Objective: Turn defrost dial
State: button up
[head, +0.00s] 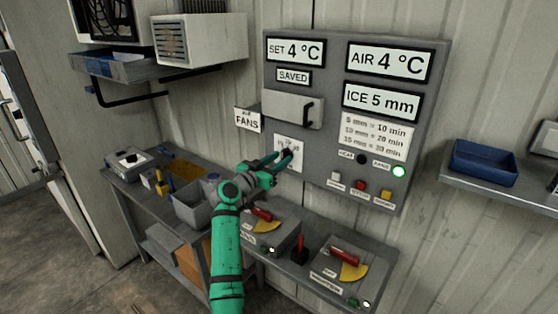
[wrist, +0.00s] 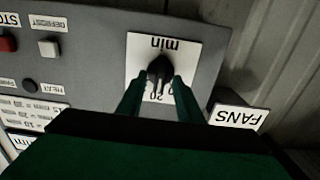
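The defrost dial is a black knob (wrist: 160,68) on a white plate (wrist: 190,45) marked "min", with a "20" visible, upside down in the wrist view. In the head view my gripper covers the knob and part of the plate (head: 279,142). My gripper (head: 288,158) is at the plate; in the wrist view its fingers (wrist: 158,88) stand apart, one on each side of the knob. I cannot tell if they touch it. The knob's pointing direction is unclear. The grey panel (head: 440,100) reads SET 4 °C, AIR 4 °C, ICE 5 mm.
A chart (head: 376,136) pairs 5 mm with 10 min. A green lamp (head: 399,171) is lit; several buttons sit below. A covered box with a handle (head: 292,109) is above the dial. A FANS sign (head: 247,120) juts out beside it. Lever boxes (head: 340,268) stand on the bench below.

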jog(key=shift+c, duration=0.6)
grip_shut()
jog(key=shift+n, duration=0.4)
jog(key=n, duration=0.3)
jog(key=shift+a+n, duration=0.1)
jog(key=shift+n, duration=0.3)
jog(key=shift+w+f+n, duration=0.1)
jog(key=shift+f+n, duration=0.05)
jog(key=shift+n, duration=1.95)
jog(key=shift+a, duration=0.1)
jog(key=shift+o, duration=0.6)
grip_release()
